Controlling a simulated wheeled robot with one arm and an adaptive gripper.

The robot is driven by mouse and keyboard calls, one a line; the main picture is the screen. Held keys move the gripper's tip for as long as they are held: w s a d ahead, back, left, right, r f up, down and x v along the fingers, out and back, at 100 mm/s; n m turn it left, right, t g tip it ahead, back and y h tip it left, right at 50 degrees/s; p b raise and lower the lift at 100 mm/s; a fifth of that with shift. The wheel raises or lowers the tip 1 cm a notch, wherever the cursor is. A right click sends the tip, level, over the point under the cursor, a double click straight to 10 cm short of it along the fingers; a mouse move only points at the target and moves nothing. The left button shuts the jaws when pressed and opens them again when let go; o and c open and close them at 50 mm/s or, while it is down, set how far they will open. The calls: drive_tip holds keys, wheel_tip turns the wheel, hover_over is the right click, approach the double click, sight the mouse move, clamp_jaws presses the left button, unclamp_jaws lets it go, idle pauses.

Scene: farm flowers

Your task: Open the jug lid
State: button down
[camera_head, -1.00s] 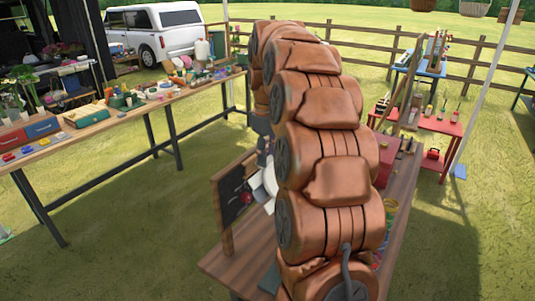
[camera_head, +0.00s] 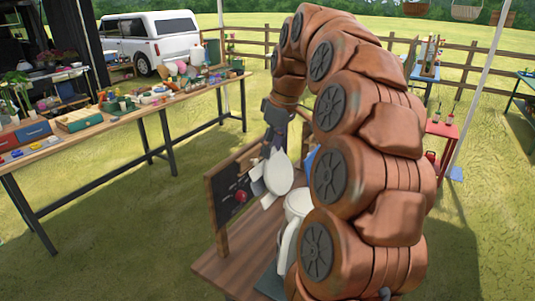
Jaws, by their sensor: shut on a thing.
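The white jug (camera_head: 297,205) stands on the wooden table in front of me, its handle on the near side. My arm hides its right side. A round white lid (camera_head: 279,174) is tilted up at the jug's upper left. I cannot tell whether the lid still touches the jug. My gripper (camera_head: 269,156) is just above the lid and seems shut on it; the fingertips are small and partly hidden.
A dark board in a wooden frame (camera_head: 225,192) with a red round thing stands left of the jug. A long table (camera_head: 110,124) with many items is farther left. Grass lies between the tables. A red table (camera_head: 442,130) is at right.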

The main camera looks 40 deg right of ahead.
sight(279, 167)
drive_tip(key=shift+s, duration=0.1)
drive_tip(key=c, duration=0.6)
unclamp_jaws()
drive_tip(key=shift+c, duration=0.2)
drive_tip(key=shift+r, duration=0.1)
drive_tip(key=v, duration=0.7)
drive_tip(key=shift+s+r, duration=0.1)
drive_tip(key=shift+r, duration=0.05)
